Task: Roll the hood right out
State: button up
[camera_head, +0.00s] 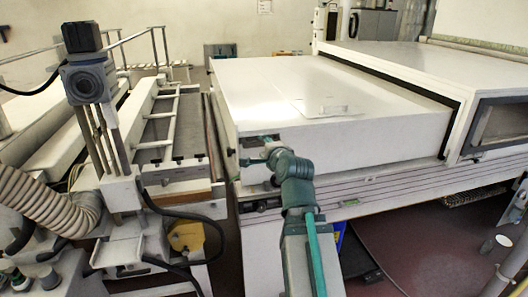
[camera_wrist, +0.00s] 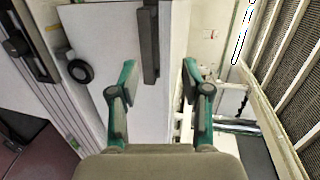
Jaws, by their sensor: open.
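The hood (camera_head: 290,85) is a large white box standing well out of the white tunnel housing (camera_head: 405,65), with its far right end still inside the housing's dark-edged opening. In the wrist view the hood's white panel (camera_wrist: 105,60) carries a dark upright bar handle (camera_wrist: 149,42) and a round black knob (camera_wrist: 79,71). My gripper (camera_wrist: 158,75) is open and empty. Its green-and-grey fingers straddle the line of the handle, whose lower end lies just ahead of the fingertips. In the head view my gripper (camera_head: 256,152) is at the hood's near left corner, and my wrist hides part of it.
A white-framed rack (camera_head: 170,125) stands left of the hood, across a narrow gap. A column with a grey box (camera_head: 88,78) and a ribbed hose (camera_head: 45,205) fill the left foreground. Slotted rails (camera_head: 400,197) run under the hood. Dark red floor shows lower right.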

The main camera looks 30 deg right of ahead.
jog(key=shift+s+a+f+b, duration=0.15)
jog(key=shift+s+b, duration=0.5)
jog(key=shift+b, duration=0.9)
jog(key=shift+s+r, duration=0.15)
jog(key=shift+r, duration=0.05)
jog(key=shift+f, duration=0.1)
